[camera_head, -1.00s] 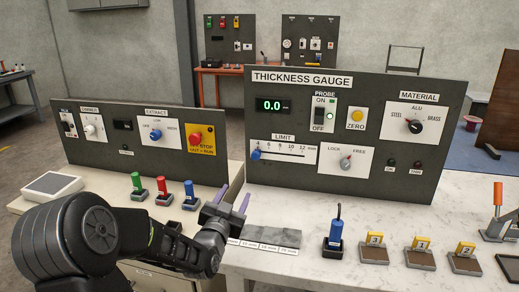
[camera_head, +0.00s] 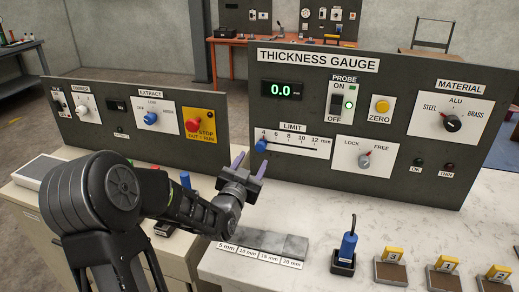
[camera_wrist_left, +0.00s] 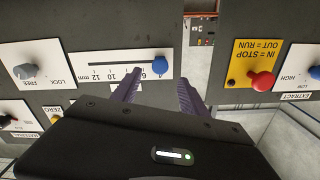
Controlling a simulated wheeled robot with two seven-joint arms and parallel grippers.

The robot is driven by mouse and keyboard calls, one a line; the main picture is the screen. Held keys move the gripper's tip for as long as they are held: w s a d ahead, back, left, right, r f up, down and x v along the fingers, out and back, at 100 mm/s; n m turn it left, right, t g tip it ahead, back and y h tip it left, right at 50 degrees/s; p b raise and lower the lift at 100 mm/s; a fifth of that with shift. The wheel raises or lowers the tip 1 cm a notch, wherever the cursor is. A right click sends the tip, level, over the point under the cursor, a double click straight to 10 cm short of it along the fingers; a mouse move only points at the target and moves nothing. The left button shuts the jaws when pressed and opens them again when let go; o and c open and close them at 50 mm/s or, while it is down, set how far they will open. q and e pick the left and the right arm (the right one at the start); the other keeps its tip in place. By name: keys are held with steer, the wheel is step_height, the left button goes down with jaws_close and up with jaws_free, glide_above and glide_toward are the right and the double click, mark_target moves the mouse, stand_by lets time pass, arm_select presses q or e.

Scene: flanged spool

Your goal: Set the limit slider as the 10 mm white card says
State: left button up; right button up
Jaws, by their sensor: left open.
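The limit slider has a blue knob (camera_head: 261,145) at the left end of its slot, by the 4 of a scale running to 12 mm. The knob also shows in the left wrist view (camera_wrist_left: 159,65), where the panel is upside down. My left gripper (camera_head: 250,164) is open and empty, its purple fingers just below and in front of the knob. In the left wrist view the knob appears beyond the gap between the fingers (camera_wrist_left: 160,88). The white 10 mm card (camera_head: 248,251) lies before grey plates on the bench. My right gripper is out of view.
The lock knob (camera_head: 364,158) sits right of the slider. The red stop button (camera_head: 193,125) is on the left panel. A blue-handled probe (camera_head: 347,248) stands in its holder on the bench, with yellow-numbered blocks (camera_head: 393,257) to its right.

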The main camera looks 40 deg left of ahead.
mark_target(260, 148)
arm_select(q)
steer(key=p+x, duration=0.1)
steer(key=x, duration=0.6)
steer(key=shift+w+a+p, duration=0.1)
steer(key=shift+w+p, duration=0.15)
steer(key=shift+p, duration=0.1)
steer(key=shift+c, duration=0.3)
jaws_close()
stand_by(0.8)
